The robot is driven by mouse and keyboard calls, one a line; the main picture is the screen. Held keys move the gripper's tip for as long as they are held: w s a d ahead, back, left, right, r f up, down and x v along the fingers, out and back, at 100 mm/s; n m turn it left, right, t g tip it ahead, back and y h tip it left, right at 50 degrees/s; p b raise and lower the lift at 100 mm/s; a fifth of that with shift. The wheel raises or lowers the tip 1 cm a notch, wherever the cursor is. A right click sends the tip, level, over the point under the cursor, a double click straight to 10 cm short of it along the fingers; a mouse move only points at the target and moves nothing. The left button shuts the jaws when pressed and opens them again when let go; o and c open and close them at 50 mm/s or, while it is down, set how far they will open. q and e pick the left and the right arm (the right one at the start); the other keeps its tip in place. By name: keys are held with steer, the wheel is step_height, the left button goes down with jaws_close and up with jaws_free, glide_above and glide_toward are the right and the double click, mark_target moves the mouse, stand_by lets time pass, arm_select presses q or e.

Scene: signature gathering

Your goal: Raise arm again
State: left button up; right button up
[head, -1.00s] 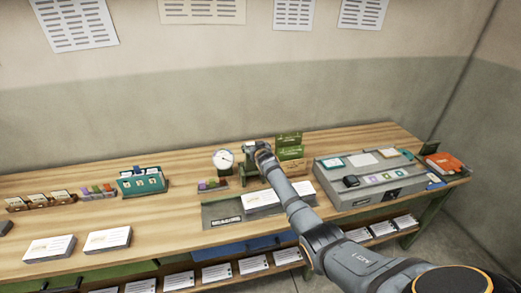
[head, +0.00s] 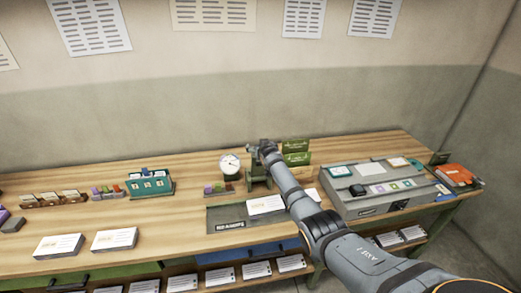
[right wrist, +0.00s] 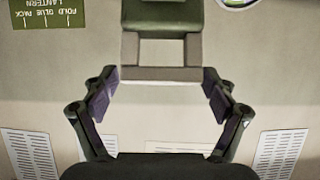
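My right arm reaches in from the lower right of the head view, with its gripper (head: 265,149) raised just above a dark green press-like device (head: 258,176) on the desk. In the right wrist view the gripper (right wrist: 160,92) is open, its two purple-padded fingers wide apart. The device's green and grey frame (right wrist: 165,74) shows ahead of the gap between them, and nothing is gripped. The arm hides part of the device and of the cards (head: 266,205) in front of it. My left gripper is not in view.
A round dial (head: 229,163) stands left of the device and green boxes (head: 295,152) stand behind right. A grey console (head: 350,209) is to the right. Card stacks (head: 60,245) lie at front left. Sheets hang on the wall; the air above the desk is clear.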

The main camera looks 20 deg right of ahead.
steer(key=shift+f, duration=0.3)
steer(key=shift+s+a, duration=0.1)
steer(key=shift+s, duration=0.1)
steer(key=v, duration=1.1)
steer(key=shift+s+r, duration=0.3)
